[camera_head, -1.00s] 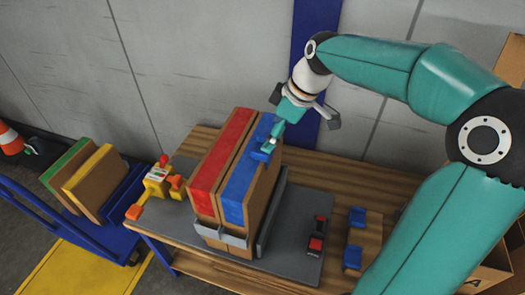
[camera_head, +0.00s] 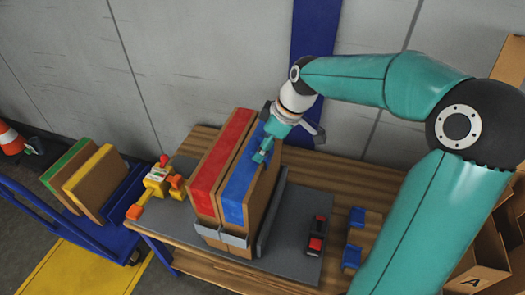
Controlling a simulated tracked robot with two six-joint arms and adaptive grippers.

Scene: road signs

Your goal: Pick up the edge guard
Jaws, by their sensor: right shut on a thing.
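Two cartons stand upright side by side on a grey mat, one with a red top strip (camera_head: 224,150) and one with a blue top strip (camera_head: 238,184). My right gripper (camera_head: 263,151) is at the upper far end of the blue-striped carton, with its fingers pointing down towards the strip. It is shut on a small blue piece, seemingly an edge guard, mostly hidden by the fingers. I cannot tell whether the piece touches the carton. Two similar blue pieces, one farther back (camera_head: 357,217) and one nearer (camera_head: 351,256), sit on a wooden block. My left gripper is not in view.
The mat (camera_head: 288,258) lies on a wooden table (camera_head: 345,178). A yellow tool (camera_head: 157,182) with orange parts lies left of the cartons. A red and black item (camera_head: 316,236) lies right. A blue cart (camera_head: 95,238) with panels stands left.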

